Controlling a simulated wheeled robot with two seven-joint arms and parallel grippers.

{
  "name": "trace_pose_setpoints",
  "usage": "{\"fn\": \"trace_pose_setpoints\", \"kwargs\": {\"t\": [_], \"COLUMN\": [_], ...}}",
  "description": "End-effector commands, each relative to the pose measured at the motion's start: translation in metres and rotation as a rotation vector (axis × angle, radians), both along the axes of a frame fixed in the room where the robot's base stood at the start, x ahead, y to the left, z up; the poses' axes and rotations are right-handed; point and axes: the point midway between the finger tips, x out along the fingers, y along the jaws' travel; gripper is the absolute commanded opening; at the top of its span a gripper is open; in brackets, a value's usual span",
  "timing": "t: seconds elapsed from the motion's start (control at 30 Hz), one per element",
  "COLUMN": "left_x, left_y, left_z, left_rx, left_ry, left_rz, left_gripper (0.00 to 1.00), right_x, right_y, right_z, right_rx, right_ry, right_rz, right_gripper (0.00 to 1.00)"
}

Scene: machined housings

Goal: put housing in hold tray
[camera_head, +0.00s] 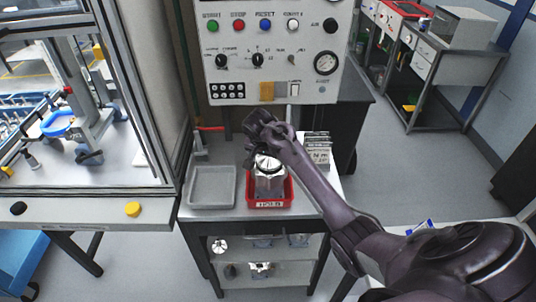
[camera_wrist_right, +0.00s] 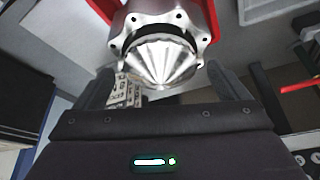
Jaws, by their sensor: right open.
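The silver machined housing (camera_head: 269,184) stands in the red tray (camera_head: 291,193), whose front label is too small to read surely. In the right wrist view the housing (camera_wrist_right: 163,57) shows a ribbed cone and a bolted flange, with the red tray (camera_wrist_right: 207,22) around it. My right gripper (camera_head: 264,152) is above the housing and hides part of its top. In the wrist view its open fingers (camera_wrist_right: 165,82) lie on either side of the cone's near end, with no clear grip on it. My left gripper is out of view.
An empty grey tray (camera_head: 212,188) lies left of the red tray on the small bench. A stack of metal parts (camera_head: 317,149) stands at the back right. A control panel (camera_head: 272,50) rises behind. Lower shelves (camera_head: 287,268) hold more parts. A glazed machine cabinet stands at left.

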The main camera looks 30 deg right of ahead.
Motion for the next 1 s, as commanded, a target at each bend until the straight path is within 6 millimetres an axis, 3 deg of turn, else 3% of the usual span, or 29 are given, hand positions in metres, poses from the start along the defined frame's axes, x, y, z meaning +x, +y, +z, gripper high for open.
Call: {"fn": "trace_pose_setpoints", "kwargs": {"t": [0.17,0.6,0.8,1.0], "left_x": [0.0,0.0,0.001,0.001], "left_y": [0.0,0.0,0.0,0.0], "left_z": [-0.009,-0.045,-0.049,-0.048], "left_rx": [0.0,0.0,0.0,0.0], "left_ry": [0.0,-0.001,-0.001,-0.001], "left_rz": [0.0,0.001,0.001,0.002], "left_gripper": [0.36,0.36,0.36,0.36], "right_x": [-0.002,-0.022,-0.027,-0.027], "right_y": [0.007,0.032,0.037,0.037], "right_z": [0.014,0.093,0.109,0.111], "right_rx": [0.002,0.002,0.001,0.001], "right_ry": [-0.006,-0.006,-0.001,0.0], "right_rz": [0.002,0.0,0.001,0.0], "right_gripper": [0.94,0.94,0.94,0.94]}}
